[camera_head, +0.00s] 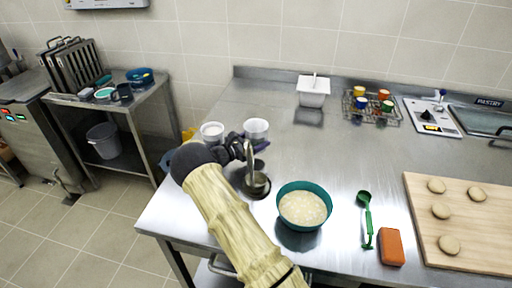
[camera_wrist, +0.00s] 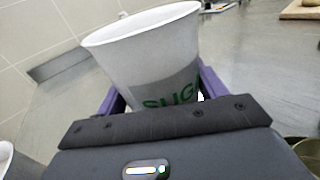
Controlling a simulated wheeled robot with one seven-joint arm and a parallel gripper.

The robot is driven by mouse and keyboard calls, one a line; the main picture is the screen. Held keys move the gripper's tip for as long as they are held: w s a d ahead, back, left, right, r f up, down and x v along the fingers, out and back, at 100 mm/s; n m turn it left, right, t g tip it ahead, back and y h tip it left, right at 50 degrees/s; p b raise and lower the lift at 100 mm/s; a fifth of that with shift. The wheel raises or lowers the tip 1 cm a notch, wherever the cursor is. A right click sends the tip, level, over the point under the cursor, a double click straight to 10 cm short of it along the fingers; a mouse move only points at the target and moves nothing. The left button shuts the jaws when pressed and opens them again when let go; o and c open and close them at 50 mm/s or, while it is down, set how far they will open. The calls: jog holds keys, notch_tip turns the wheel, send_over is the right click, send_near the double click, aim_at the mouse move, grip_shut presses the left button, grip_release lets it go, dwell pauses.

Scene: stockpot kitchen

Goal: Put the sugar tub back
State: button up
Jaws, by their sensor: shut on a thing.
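The sugar tub (camera_wrist: 145,55) is a white, open-topped tub with green "SUG" lettering, slightly tilted in the wrist view. My gripper (camera_wrist: 163,92) is shut on it, with a purple finger on each side. In the head view the tub (camera_head: 256,127) is at the left part of the steel counter, at the end of my gripper (camera_head: 258,140). Its base is hidden, so its height over the counter is unclear. A second white tub (camera_head: 212,131) with white contents is just left of it.
A white lidded box (camera_head: 313,91) and a wire rack (camera_head: 372,106) of coloured cups stand at the back. The counter between is clear.

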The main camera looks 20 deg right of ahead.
jog(key=shift+f, duration=0.1)
jog(key=shift+f, duration=1.75)
jog(key=shift+f, duration=0.2)
jog(key=o, duration=1.1)
jog(key=shift+r, duration=0.1)
jog(key=shift+r+p, duration=0.2)
jog(key=shift+p, duration=0.15)
jog(key=b+v, duration=0.2)
jog(key=v, duration=1)
